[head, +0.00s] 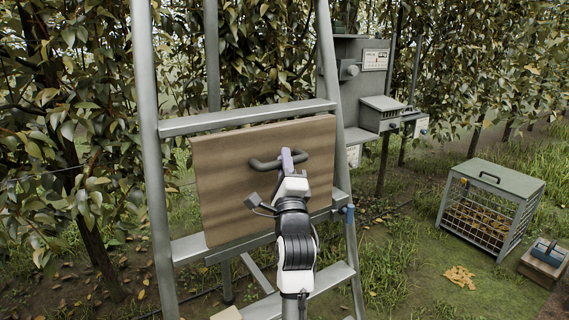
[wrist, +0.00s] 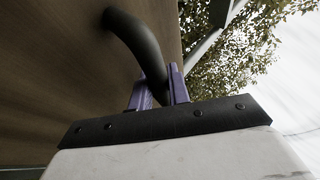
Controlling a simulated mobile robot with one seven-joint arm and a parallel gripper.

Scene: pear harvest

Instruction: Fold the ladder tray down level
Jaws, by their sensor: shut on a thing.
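The ladder tray (head: 240,185) is a brown wooden board standing nearly upright against the grey metal ladder (head: 150,150). A dark curved handle (head: 264,164) is fixed to its face near the top middle. My gripper (head: 288,160) is in front of the board with its purple fingers shut on the handle. In the wrist view the two purple fingers (wrist: 158,92) sit on either side of the dark handle (wrist: 137,42), with the wooden board (wrist: 60,60) filling the left. My arm hides part of the tray's lower right.
A grey control box (head: 352,80) on a post stands behind the ladder at right. A wire cage with a green lid (head: 497,180) stands on the grass at right, with a small wooden box (head: 543,262) near it. Leafy trees line the back. Ladder rungs (head: 305,290) cross below the tray.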

